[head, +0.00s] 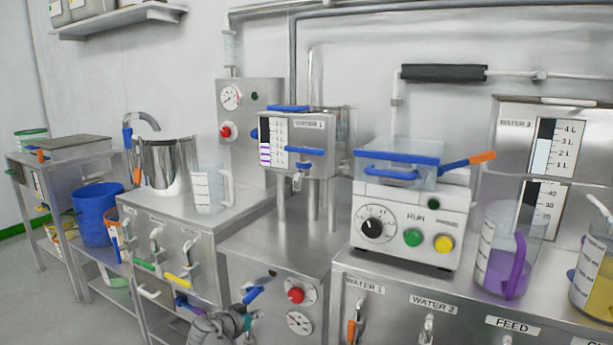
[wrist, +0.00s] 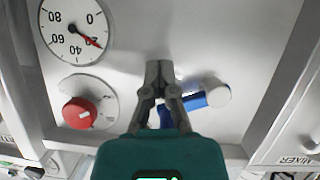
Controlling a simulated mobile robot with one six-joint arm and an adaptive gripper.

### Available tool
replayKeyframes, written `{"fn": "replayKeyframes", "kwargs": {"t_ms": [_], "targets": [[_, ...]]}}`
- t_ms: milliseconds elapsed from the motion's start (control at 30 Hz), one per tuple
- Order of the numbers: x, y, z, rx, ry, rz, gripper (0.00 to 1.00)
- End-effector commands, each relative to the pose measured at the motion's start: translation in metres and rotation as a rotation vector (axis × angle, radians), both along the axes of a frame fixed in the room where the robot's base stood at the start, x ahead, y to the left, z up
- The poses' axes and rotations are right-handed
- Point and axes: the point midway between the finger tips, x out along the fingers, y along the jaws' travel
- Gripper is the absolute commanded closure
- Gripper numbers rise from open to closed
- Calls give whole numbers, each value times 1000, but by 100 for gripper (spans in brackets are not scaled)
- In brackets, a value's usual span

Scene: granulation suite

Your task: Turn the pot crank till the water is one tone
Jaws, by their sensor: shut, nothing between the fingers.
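The steel pot (head: 180,160) stands on the left bench in the head view. A grey curved arm (head: 145,119) with a blue grip (head: 127,136) rises at its left rim; I take this for the crank. The water inside the pot is hidden by its wall. My gripper (wrist: 160,72) is shut and empty, in front of a steel panel. In the wrist view, a blue lever (wrist: 194,101) on a pale round hub lies just right of its fingers; I cannot tell whether they touch. In the head view, the lever (head: 253,292) is low in the middle, far from the pot.
A red knob (wrist: 80,112) and a dial gauge (wrist: 74,30) are left of the fingers in the wrist view. A clear jug (head: 207,190) stands right of the pot. Several valve levers, including a yellow one (head: 177,281), project from the left bench front. A blue bucket (head: 96,215) stands left.

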Motion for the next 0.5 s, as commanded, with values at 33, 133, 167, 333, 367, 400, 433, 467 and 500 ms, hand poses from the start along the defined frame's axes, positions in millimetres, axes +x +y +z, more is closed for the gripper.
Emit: {"fn": "replayKeyframes", "kwargs": {"t_ms": [33, 133, 167, 333, 367, 400, 433, 467, 500], "targets": [[-1, -1, -7, 0, 0, 0, 100], [-1, -2, -13, 0, 0, 0, 100], [-1, -3, -14, 0, 0, 0, 100], [-2, -4, -17, 0, 0, 0, 100], [-2, -4, -16, 0, 0, 0, 100], [-2, -4, -16, 0, 0, 0, 100], [-1, -4, -16, 0, 0, 0, 100], [-2, -4, -16, 0, 0, 0, 100], [-1, -4, -16, 0, 0, 0, 100]]}}
